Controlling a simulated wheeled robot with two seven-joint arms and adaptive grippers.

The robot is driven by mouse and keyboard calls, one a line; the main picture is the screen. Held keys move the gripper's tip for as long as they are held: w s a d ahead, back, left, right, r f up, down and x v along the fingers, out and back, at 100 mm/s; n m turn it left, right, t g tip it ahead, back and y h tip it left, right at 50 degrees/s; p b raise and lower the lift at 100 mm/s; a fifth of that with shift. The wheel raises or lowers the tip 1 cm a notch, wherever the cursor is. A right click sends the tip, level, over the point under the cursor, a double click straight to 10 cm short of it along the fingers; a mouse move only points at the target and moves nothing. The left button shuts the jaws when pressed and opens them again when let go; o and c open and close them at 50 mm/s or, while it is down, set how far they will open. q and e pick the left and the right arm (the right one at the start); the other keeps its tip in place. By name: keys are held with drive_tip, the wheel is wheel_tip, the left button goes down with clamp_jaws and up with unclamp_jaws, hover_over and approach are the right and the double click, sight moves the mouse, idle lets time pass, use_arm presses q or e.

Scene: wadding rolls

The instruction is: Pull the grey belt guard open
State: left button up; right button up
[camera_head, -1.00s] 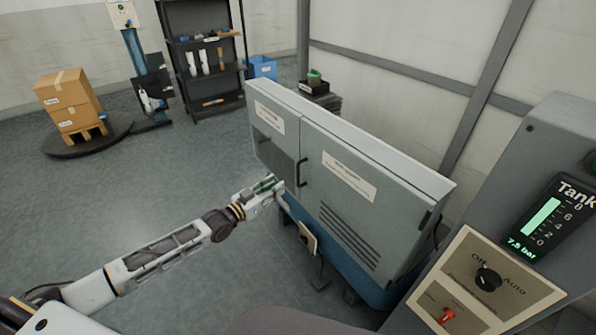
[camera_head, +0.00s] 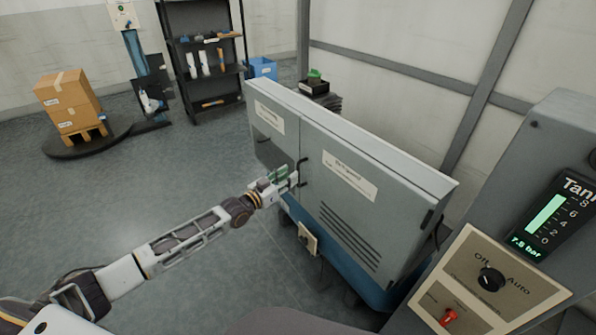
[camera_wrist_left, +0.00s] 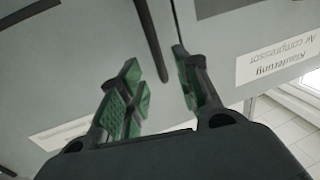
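The grey belt guard (camera_head: 395,220) is the right-hand panel of the grey cabinet in the head view, with a white label and slotted vents. It looks shut. Its dark upright handle (camera_head: 301,172) is at its left edge. My left gripper (camera_head: 290,179) is at this handle. In the left wrist view, the gripper (camera_wrist_left: 162,90) is open, its green-padded fingers apart. The dark handle bar (camera_wrist_left: 150,40) reaches into the gap between the fingers in the picture; I cannot tell whether they touch it. My right gripper is out of view.
The cabinet's left panel (camera_head: 268,150) has a dark window and a label, which shows inverted in the left wrist view (camera_wrist_left: 275,52). A blue base (camera_head: 350,255) is below the guard. A control panel (camera_head: 490,280) stands at the right.

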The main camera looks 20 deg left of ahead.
sight(298, 186)
use_arm(q)
drive_tip(key=shift+b+x, duration=0.5)
drive_tip(key=shift+x, duration=2.3)
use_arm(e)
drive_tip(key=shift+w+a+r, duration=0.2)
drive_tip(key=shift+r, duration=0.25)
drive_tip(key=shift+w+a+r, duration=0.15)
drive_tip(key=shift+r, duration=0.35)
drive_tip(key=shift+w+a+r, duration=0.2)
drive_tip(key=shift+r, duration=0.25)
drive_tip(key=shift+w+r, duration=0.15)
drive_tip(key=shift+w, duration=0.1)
use_arm(q)
drive_tip(key=shift+c, duration=0.2)
drive_tip(key=c, duration=0.5)
clamp_jaws()
